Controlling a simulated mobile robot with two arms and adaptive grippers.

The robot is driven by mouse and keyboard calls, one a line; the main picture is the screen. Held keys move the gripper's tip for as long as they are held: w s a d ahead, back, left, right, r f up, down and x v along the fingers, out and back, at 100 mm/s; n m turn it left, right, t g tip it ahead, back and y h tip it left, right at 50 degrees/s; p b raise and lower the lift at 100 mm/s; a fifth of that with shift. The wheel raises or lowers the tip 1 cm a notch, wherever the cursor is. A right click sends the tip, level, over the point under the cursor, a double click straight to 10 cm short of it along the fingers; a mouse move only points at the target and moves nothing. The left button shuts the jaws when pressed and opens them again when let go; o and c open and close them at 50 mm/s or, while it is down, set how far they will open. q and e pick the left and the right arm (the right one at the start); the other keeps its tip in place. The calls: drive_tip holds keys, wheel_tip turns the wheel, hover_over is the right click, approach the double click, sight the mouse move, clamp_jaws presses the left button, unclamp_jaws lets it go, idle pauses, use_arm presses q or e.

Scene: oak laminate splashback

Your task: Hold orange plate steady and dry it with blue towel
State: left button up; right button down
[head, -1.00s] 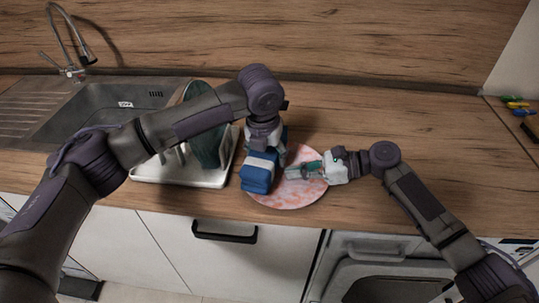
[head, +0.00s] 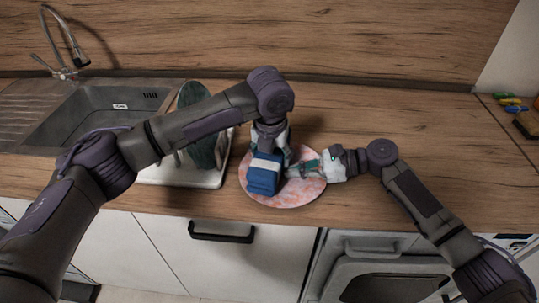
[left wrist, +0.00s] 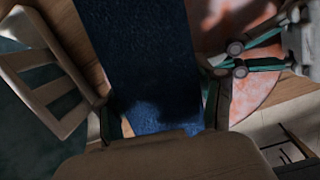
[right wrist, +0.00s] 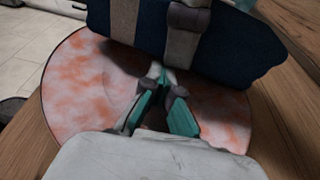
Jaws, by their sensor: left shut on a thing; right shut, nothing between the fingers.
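The orange plate (head: 298,190), mottled orange and white, lies flat on the counter near its front edge. It fills much of the right wrist view (right wrist: 80,95). The blue towel (head: 262,178), folded with a white stripe, is over the plate's left part. My left gripper (left wrist: 165,105) is shut on the towel, which shows between its fingers (left wrist: 140,45). My right gripper (head: 308,168) is shut with nothing between its fingers. Its fingertips (right wrist: 163,85) are over the plate, close beside the towel; whether they press on the plate cannot be told.
A dish rack (head: 180,175) with a dark green plate (head: 205,140) stands left of the orange plate. The sink (head: 100,115) and tap are further left. Coloured items (head: 510,102) lie at the far right.

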use_arm(q)
drive_tip(key=shift+s+d+f, duration=0.15)
drive_tip(key=shift+s+d, duration=0.2)
drive_tip(key=shift+d, duration=0.35)
drive_tip(key=shift+w+a+r, duration=0.1)
drive_tip(key=shift+w+a, duration=0.15)
drive_tip(key=shift+a, duration=0.7)
drive_tip(key=shift+w+a+r, duration=0.1)
drive_tip(key=shift+w+a, duration=0.15)
drive_tip(key=shift+a, duration=0.65)
drive_tip(key=shift+d, duration=0.15)
drive_tip(key=shift+s+d+f, duration=0.1)
drive_tip(key=shift+s+d, duration=0.1)
drive_tip(key=shift+d, duration=0.9)
drive_tip(key=shift+s+d, duration=0.35)
drive_tip(key=shift+d, duration=0.4)
drive_tip(key=shift+a, duration=0.1)
drive_tip(key=shift+w+a, duration=0.3)
drive_tip(key=shift+a, duration=0.65)
drive_tip(key=shift+w+a, duration=0.25)
drive_tip(key=shift+a, duration=0.7)
